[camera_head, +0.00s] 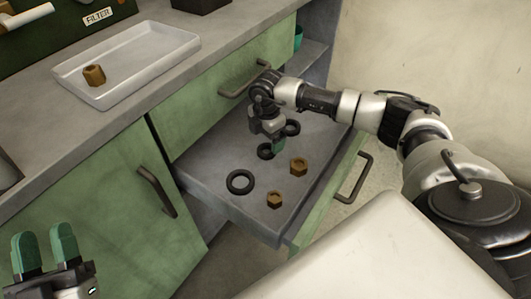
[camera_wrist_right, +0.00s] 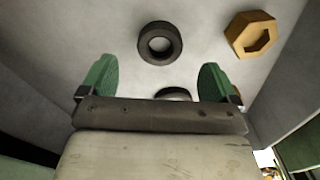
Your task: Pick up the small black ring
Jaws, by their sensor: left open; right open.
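Three black rings lie in the open drawer. The widest ring (camera_head: 240,182) is nearest the drawer's front left in the head view. Two smaller-looking rings, a middle ring (camera_head: 265,152) and a far ring (camera_head: 293,128), lie beside my right gripper (camera_head: 278,146), which partly covers them. In the right wrist view, my open, empty right gripper (camera_wrist_right: 158,68) has one whole ring (camera_wrist_right: 160,28) beyond its fingertips, roughly centred between them. Another ring (camera_wrist_right: 173,92) is mostly hidden by the gripper body. My left gripper (camera_head: 45,250) is open and empty, away from the drawer.
Two brass nuts (camera_head: 298,166) (camera_head: 274,200) lie in the drawer (camera_head: 205,178); one nut (camera_wrist_right: 251,36) shows in the right wrist view. A white tray (camera_head: 150,60) with another nut (camera_head: 94,75) stands on the counter. Drawer walls border the rings.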

